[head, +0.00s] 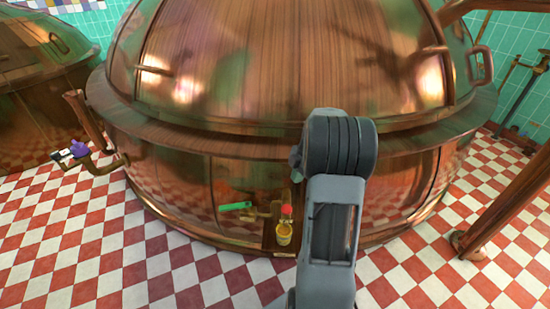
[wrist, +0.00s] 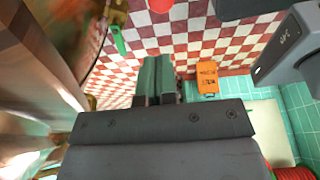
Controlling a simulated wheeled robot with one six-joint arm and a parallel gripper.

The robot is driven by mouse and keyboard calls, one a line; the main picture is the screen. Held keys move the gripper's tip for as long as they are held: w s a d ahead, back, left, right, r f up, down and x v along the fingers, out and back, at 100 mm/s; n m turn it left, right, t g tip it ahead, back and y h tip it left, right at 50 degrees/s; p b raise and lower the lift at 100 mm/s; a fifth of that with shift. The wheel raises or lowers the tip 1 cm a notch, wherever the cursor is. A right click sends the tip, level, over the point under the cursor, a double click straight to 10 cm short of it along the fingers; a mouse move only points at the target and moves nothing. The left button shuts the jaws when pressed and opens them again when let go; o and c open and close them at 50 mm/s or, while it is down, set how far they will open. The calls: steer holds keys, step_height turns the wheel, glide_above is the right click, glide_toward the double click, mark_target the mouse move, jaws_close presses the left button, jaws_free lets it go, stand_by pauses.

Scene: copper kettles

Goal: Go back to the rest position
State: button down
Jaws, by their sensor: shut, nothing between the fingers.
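My gripper (wrist: 158,62) shows in the wrist view with its two fingers together and nothing between them. It hangs clear above the red-and-white checkered floor. In the head view my arm rises in front of the big copper kettle (head: 230,70), and I cannot make out the fingers there. A green handle (head: 236,206) sticks out low on the kettle's front; a green handle also shows at the upper left of the wrist view (wrist: 118,38).
A second kettle (head: 40,90) is at the left. A copper pipe (head: 510,195) slants down at the right. An orange object (wrist: 207,77) lies near the tiled wall (wrist: 296,108). Checkered floor (head: 110,255) is open in front.

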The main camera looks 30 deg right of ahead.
steer(key=s+a+r+m+t+h+p, duration=0.1)
steer(key=s+a+r+m+p, duration=0.3)
steer(key=a+r, duration=0.4)
steer(key=s+a+r+m+t+h+p, duration=0.1)
steer(key=s+a+r+m+p, duration=0.3)
steer(key=a+r+m+p, duration=0.3)
steer(key=s+a+r+m+t+h+p, duration=0.1)
steer(key=s+a+r+m+p, duration=0.3)
steer(key=a+r+p, duration=0.5)
step_height(320, 180, up, 5)
steer(key=shift+s+r+m, duration=0.1)
steer(key=shift+s+m, duration=0.05)
steer(key=shift+m, duration=0.55)
